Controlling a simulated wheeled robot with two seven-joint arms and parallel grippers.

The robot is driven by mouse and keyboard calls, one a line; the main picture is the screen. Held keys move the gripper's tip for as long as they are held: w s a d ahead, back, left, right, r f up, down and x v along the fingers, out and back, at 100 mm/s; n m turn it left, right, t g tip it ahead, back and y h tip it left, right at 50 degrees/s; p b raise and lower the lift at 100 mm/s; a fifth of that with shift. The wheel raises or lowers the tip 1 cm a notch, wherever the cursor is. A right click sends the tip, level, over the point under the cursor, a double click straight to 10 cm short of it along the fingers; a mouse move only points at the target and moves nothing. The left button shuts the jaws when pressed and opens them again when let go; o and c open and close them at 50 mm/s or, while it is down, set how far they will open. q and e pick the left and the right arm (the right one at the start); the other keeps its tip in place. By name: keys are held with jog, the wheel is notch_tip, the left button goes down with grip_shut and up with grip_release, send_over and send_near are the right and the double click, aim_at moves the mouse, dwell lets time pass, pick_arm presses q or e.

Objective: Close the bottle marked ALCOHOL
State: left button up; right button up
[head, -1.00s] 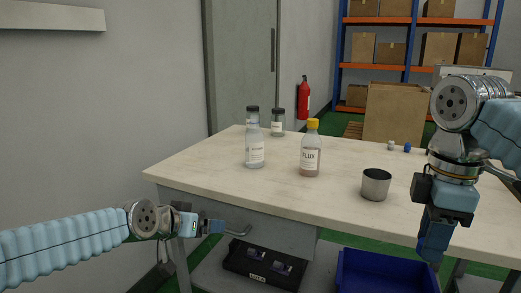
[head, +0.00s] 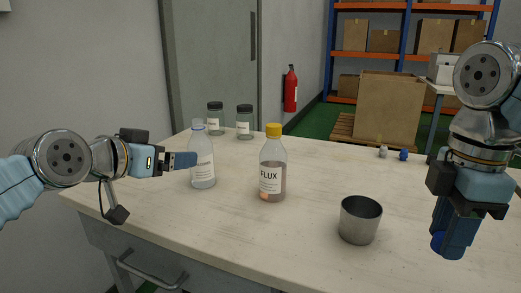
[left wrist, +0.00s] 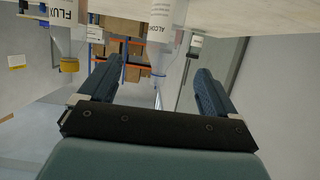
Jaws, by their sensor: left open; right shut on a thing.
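The clear ALCOHOL bottle (head: 203,170) stands upright on the table at the left in the head view. No cap shows on its neck. In the left wrist view the ALCOHOL bottle (left wrist: 165,22) appears upside down, beyond and between the fingers. My left gripper (head: 188,160) is open, level with the bottle's upper part and overlapping its left edge in the head view; its fingers also show in the left wrist view (left wrist: 157,85). My right gripper (head: 452,240) is shut, pointing down at the right, on a small blue thing (head: 437,243) that looks like a cap, mostly hidden by the fingers.
The FLUX bottle (head: 271,178) with a yellow cap stands right of the ALCOHOL bottle. A metal cup (head: 360,222) is nearer the front. Two dark-lidded jars (head: 215,120) (head: 245,123) stand behind. Small white (head: 383,152) and blue (head: 403,155) pieces lie at the far edge.

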aim_at(193, 147)
jog(key=shift+w+d, duration=0.15)
jog(key=shift+w, duration=0.2)
pick_arm(q)
jog(key=shift+w+d+r, duration=0.1)
jog(key=shift+w+r, duration=0.1)
jog(key=shift+r, duration=0.1)
jog(key=x, duration=0.6)
jog(key=shift+w+d+f+p, duration=0.1)
jog(key=shift+w+p, duration=0.2)
jog(key=shift+w, duration=0.1)
pick_arm(e)
jog(key=shift+r, duration=0.3)
pick_arm(q)
jog(key=w, duration=0.4)
jog(key=shift+w+d+f+p, duration=0.1)
jog(key=shift+d+f+p, duration=0.3)
pick_arm(e)
jog(key=shift+r, duration=0.45)
pick_arm(q)
jog(key=shift+w+d+f, duration=0.15)
jog(key=shift+w+f, duration=0.05)
jog(key=shift+w, duration=0.2)
